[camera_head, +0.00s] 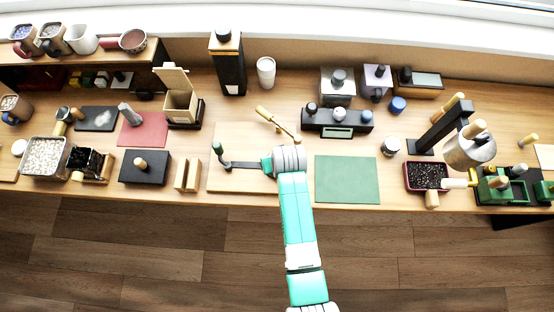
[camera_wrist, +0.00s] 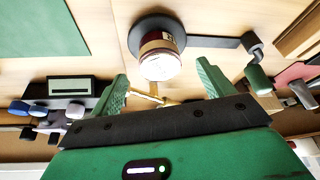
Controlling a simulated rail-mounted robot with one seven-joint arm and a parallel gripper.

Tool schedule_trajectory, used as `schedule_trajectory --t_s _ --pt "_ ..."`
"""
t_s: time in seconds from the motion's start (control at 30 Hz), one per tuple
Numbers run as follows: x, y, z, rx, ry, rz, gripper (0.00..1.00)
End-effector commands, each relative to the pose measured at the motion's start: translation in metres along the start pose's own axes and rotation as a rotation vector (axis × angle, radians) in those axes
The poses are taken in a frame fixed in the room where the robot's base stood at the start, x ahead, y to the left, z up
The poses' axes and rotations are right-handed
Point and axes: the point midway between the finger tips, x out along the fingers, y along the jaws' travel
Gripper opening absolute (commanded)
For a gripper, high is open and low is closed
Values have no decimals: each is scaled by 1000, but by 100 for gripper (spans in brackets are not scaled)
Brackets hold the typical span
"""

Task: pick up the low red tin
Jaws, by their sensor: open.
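A low, round tin (camera_wrist: 158,42) with a dark red side and a pale end shows in the wrist view. It is on or against a black disc (camera_wrist: 137,33), from which a dark bar runs right to a green-handled post. My gripper (camera_wrist: 163,72) is open, with its two green fingers apart and the tin centred just beyond their tips. Nothing shows between the fingertips. The dark bar (camera_head: 245,165) shows left of the wrist.
A brass-coloured lever with a wooden handle (camera_head: 263,112) stands close behind my wrist. A black box with knobs (camera_head: 338,121) is behind to the right. A green mat (camera_head: 347,180) lies bare on the right. Wooden blocks (camera_head: 188,175) stand left of the board.

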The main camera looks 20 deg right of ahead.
Motion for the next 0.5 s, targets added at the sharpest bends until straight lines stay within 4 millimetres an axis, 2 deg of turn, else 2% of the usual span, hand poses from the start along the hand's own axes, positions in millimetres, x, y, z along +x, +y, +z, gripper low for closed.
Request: schedule_trajectory --t_s 0.13,0.33,0.5 --pt "5 0 -1 0 1 0 80" --pt "41 1 -1 0 0 0 80" --pt "54 1 -1 0 2 0 80"
